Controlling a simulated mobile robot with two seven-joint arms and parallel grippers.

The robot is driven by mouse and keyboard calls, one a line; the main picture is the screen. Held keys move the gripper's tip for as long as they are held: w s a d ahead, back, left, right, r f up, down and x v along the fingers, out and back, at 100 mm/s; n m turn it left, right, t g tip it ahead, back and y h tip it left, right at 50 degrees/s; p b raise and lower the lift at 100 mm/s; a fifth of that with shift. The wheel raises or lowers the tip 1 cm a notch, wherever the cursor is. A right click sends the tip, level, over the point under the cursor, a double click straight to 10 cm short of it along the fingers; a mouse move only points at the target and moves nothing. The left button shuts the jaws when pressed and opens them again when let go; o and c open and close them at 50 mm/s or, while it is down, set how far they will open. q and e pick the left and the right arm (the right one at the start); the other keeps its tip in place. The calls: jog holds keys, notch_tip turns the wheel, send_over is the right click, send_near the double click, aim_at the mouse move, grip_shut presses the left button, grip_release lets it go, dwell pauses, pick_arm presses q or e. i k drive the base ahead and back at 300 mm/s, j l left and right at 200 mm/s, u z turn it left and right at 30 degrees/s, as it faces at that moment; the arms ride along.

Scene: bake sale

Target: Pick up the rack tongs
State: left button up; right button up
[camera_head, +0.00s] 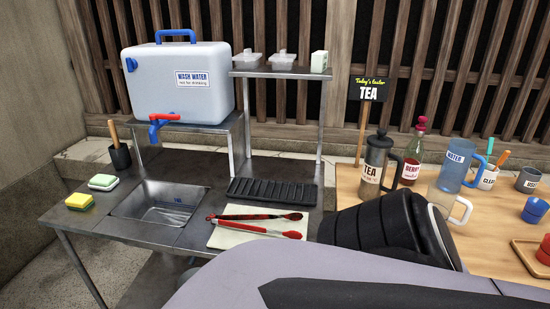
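Two pairs of tongs lie side by side on a white board (222,240) on the metal counter. The far pair of tongs (262,216) looks dark with red. I cannot tell by any label which pair is the rack tongs. Neither of my grippers shows in this view. My own grey and black arm parts fill the lower right and hide part of the counter and the table.
Left of the board is a sink (160,203), with sponges (103,182) beyond. A black ribbed rack (272,191) lies behind the board, under a metal shelf (284,72). A wash water tank (180,85) stands at back left. The wooden table (487,225) holds jugs and cups.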

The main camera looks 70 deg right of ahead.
aim_at(294, 217)
jog(key=z, duration=2.05)
